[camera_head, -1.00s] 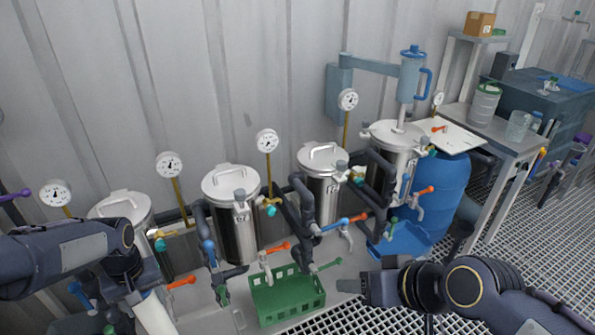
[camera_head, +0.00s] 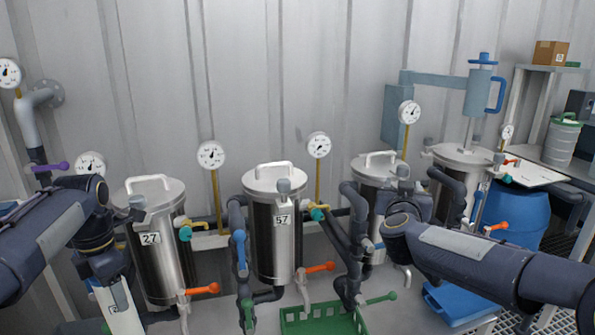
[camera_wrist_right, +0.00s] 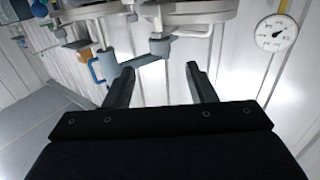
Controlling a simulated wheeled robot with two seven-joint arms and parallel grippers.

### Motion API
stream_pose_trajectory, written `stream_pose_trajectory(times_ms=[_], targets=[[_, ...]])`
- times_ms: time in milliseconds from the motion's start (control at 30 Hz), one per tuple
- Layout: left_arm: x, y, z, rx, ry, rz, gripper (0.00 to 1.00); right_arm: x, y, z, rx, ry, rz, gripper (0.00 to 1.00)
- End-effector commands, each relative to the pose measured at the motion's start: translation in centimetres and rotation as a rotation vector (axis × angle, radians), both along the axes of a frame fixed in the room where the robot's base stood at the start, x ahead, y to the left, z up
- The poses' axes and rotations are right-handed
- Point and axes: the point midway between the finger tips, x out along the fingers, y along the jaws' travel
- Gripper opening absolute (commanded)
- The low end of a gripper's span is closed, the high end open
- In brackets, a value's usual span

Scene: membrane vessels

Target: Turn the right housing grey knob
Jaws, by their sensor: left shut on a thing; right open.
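Several steel housings with lidded tops stand in a row. My left gripper (camera_head: 105,268) is shut on a white cylinder (camera_head: 118,308) at the lower left.
A green crate (camera_head: 318,322) sits low in front. A blue barrel (camera_head: 520,212) and shelf (camera_head: 545,66) stand at right. Gauges (camera_head: 410,112) rise behind.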

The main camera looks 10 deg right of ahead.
Motion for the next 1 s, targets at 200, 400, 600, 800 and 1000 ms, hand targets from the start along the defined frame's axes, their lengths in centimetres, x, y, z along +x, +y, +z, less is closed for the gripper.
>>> stream_pose_trajectory(times_ms=[200,400,600,800,1000], targets=[[0.0,0.0,-0.2,0.0,0.0,-0.003,0.11,3.7,-2.2,-0.2,0.004,0.0,-0.001,0.51],[0.0,0.0,-0.3,0.0,0.0,-0.004,0.11,7.0,-4.0,-0.1,0.004,0.0,0.0,0.51],[0.0,0.0,-0.2,0.0,0.0,-0.004,0.11,8.9,-5.0,0.0,0.002,0.0,0.003,0.51],[0.0,0.0,-0.2,0.0,0.0,-0.004,0.11,9.3,-5.3,0.0,0.0,0.0,0.003,0.51],[0.0,0.0,-0.2,0.0,0.0,-0.004,0.11,9.3,-5.2,0.0,0.0,0.0,0.003,0.47]])
